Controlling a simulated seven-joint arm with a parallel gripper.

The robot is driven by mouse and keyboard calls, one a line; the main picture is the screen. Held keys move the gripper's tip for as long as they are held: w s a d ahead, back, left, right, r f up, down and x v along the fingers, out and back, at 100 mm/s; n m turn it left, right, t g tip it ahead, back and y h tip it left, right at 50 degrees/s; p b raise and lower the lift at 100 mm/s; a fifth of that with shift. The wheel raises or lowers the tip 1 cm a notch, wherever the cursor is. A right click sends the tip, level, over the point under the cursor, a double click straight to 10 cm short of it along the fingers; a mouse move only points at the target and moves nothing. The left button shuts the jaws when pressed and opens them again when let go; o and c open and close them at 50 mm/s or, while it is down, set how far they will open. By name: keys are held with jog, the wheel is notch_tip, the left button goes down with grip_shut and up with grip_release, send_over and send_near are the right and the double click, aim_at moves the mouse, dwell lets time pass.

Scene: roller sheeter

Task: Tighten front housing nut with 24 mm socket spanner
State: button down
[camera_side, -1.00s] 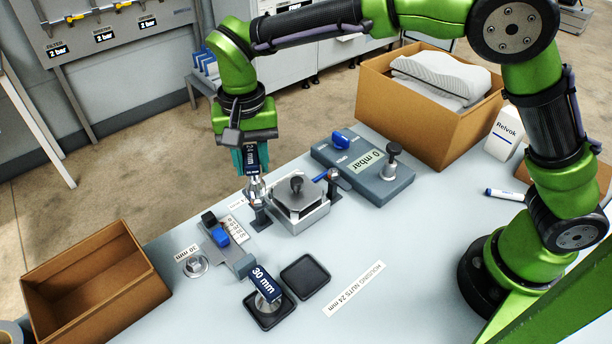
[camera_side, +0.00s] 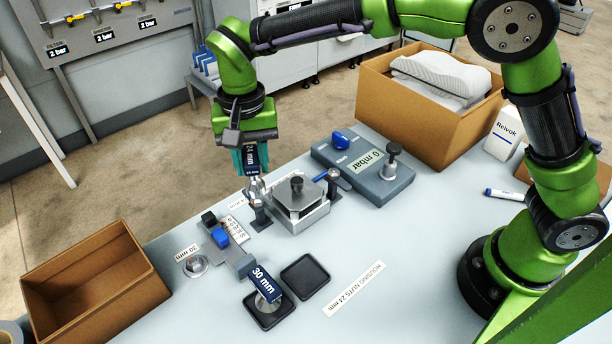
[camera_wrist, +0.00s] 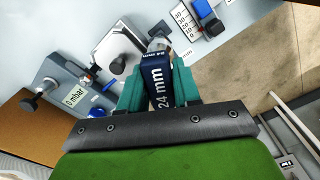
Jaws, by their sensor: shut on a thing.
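My gripper (camera_side: 251,160) is shut on the blue handle of the 24 mm socket spanner (camera_side: 250,172). In the wrist view the spanner (camera_wrist: 158,75) sits between my teal fingers (camera_wrist: 158,88), its label readable. The spanner points down, with its silver socket at the front-left side of the square metal housing (camera_side: 301,216). A dark post (camera_side: 259,217) with a metal top stands close to the socket. The front housing nut is not clearly visible; I cannot tell whether the socket is seated on it.
A 30 mm spanner (camera_side: 265,284) stands in a black tray beside an empty tray (camera_side: 305,277). A gauge block (camera_side: 228,236) with a blue slider lies left of the housing. The 0 mbar unit (camera_side: 365,168) is behind right. An open box (camera_side: 95,290) is at left.

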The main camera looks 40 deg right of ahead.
jog(key=shift+f, duration=1.4)
dwell(0.5)
jog(key=m, duration=0.3)
jog(key=shift+m, duration=0.3)
